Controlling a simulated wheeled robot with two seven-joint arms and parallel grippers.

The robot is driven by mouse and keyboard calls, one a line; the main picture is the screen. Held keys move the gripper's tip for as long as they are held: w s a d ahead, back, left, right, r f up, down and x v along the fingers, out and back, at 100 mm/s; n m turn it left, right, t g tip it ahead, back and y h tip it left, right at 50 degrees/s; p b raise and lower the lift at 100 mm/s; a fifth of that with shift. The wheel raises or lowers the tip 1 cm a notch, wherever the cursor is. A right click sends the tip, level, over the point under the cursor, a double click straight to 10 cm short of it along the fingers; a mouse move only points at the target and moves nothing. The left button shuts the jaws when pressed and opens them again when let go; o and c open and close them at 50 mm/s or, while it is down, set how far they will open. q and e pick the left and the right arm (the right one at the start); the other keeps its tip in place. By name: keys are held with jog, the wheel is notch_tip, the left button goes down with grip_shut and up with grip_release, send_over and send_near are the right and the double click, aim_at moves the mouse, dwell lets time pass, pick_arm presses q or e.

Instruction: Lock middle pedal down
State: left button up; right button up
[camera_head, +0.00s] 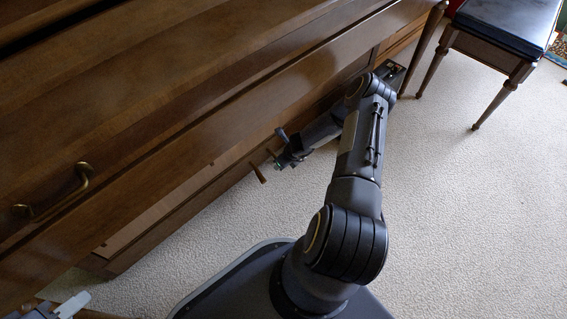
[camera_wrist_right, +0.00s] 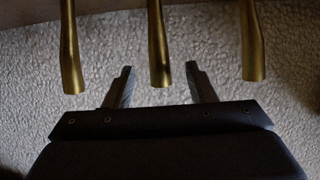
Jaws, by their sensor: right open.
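Three brass pedals hang down from the upper edge in the right wrist view: the left pedal (camera_wrist_right: 70,50), the middle pedal (camera_wrist_right: 158,45) and the right pedal (camera_wrist_right: 250,45). My right gripper (camera_wrist_right: 158,74) is open, its two dark fingers apart and empty. The middle pedal's tip shows between the two fingertips; I cannot tell whether they touch it. In the head view my right gripper (camera_head: 281,149) is low by the piano's front, and one pedal (camera_head: 259,174) shows beside it. My left gripper (camera_head: 75,303) shows in part at the lower left corner; its jaw opening is unclear.
The wooden piano (camera_head: 190,90) fills the upper left, with a brass handle (camera_head: 60,200) on its front. A bench (camera_head: 505,25) with a dark seat stands at the upper right. Pale carpet (camera_head: 470,210) is clear on the right.

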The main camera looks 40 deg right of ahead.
jog(key=shift+c, duration=0.3)
grip_shut()
jog(key=shift+s+f, duration=0.15)
jog(key=shift+f, duration=1.3)
jog(key=shift+o, duration=0.3)
grip_release()
jog(key=p+v, duration=0.4)
jog(key=v, duration=0.3)
jog(key=shift+r, duration=0.4)
